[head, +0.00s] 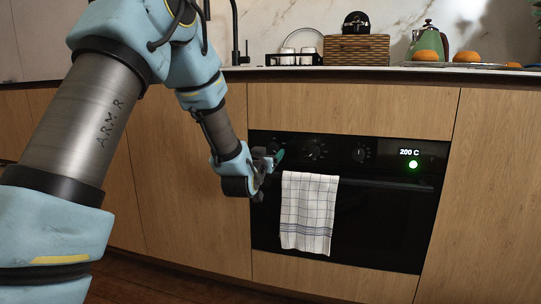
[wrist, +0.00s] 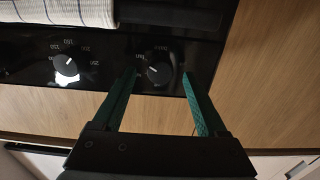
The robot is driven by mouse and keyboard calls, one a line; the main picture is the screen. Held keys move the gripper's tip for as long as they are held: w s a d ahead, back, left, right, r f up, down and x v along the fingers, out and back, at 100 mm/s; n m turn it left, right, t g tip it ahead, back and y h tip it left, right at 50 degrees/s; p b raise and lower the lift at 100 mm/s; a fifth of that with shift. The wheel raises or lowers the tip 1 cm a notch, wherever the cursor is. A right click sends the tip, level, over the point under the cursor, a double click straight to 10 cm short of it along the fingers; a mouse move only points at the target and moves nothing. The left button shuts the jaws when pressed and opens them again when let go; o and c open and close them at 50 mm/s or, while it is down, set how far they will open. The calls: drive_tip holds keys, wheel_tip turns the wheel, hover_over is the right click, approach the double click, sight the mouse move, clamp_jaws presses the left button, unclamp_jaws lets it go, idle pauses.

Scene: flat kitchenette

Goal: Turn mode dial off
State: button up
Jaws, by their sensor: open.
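The mode dial (wrist: 158,73) is a round black knob with a white pointer mark at the left end of the black oven panel. My gripper (wrist: 160,74) is open, with one green finger on each side of this dial. I see a gap on both sides and cannot tell how deep the tips reach. In the head view my gripper (head: 275,160) is at the panel's left end and hides most of that dial.
A numbered dial (wrist: 67,69) sits beside the mode dial; another dial (head: 361,154) is farther right. A green light (head: 413,164) glows below the display. A checked towel (head: 308,212) hangs on the oven front. The counter edge (head: 400,70) runs above.

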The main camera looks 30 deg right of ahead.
drive_tip(key=shift+x, duration=0.95)
clamp_jaws()
